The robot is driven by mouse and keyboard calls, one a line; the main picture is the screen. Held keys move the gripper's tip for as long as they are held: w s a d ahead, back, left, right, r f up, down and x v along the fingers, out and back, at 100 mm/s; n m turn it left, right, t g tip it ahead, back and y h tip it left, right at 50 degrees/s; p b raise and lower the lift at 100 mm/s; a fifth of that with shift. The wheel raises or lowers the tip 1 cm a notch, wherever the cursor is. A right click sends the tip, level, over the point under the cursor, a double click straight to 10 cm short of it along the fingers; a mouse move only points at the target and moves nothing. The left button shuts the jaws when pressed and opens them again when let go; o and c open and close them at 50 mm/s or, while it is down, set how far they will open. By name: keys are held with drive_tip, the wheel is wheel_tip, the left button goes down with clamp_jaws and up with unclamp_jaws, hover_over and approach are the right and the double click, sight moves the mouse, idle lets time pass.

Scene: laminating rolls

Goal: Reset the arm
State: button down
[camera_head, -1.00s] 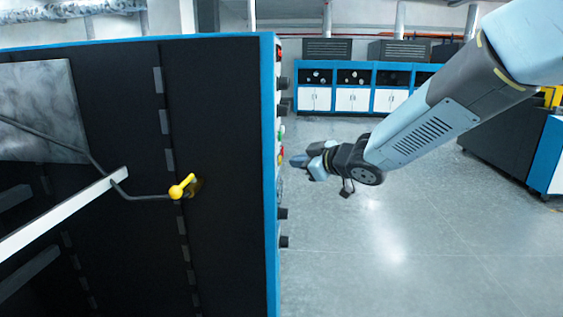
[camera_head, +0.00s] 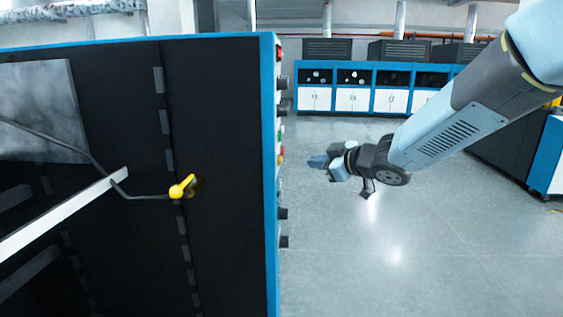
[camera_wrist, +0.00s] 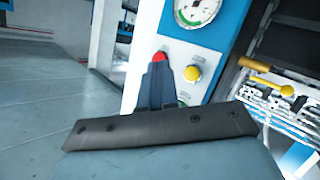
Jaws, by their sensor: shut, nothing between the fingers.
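My gripper (camera_head: 318,161) hangs in open air to the right of the blue-edged machine panel (camera_head: 270,120) in the head view, with a gap between them. Its fingers are shut with nothing held, pointing left toward the panel edge. In the wrist view my gripper (camera_wrist: 157,60) shows as dark fingers close together. Past the fingertips is a panel with a red button (camera_wrist: 160,57), a yellow button (camera_wrist: 192,73) and a round gauge (camera_wrist: 197,10).
A yellow-ended lever (camera_head: 180,188) sits on the black face of the machine. Blue and white cabinets (camera_head: 355,98) stand along the back wall. A dark machine with a blue side (camera_head: 548,160) is at the right. The grey floor (camera_head: 400,270) between is clear.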

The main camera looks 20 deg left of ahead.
drive_tip(key=s+d+r+m+t+h, duration=0.25)
drive_tip(key=d+m+h, duration=0.25)
drive_tip(key=d, duration=0.9)
drive_tip(key=s+d+r+m+t+h, duration=0.1)
drive_tip(key=d+r+m+t+h, duration=0.15)
drive_tip(key=d+m+h, duration=0.7)
drive_tip(key=s+d+f+m+g+y, duration=0.1)
drive_tip(key=s+d+f+g, duration=0.1)
drive_tip(key=s+d, duration=0.5)
drive_tip(key=s+d+f+m+g+y, duration=0.1)
drive_tip(key=s+d+g, duration=0.3)
drive_tip(key=s, duration=1)
drive_tip(key=d+f+m, duration=0.1)
drive_tip(key=d, duration=0.2)
drive_tip(key=shift+s+f+g, duration=0.35)
drive_tip(key=shift+s+g, duration=0.05)
drive_tip(key=shift+a, duration=0.15)
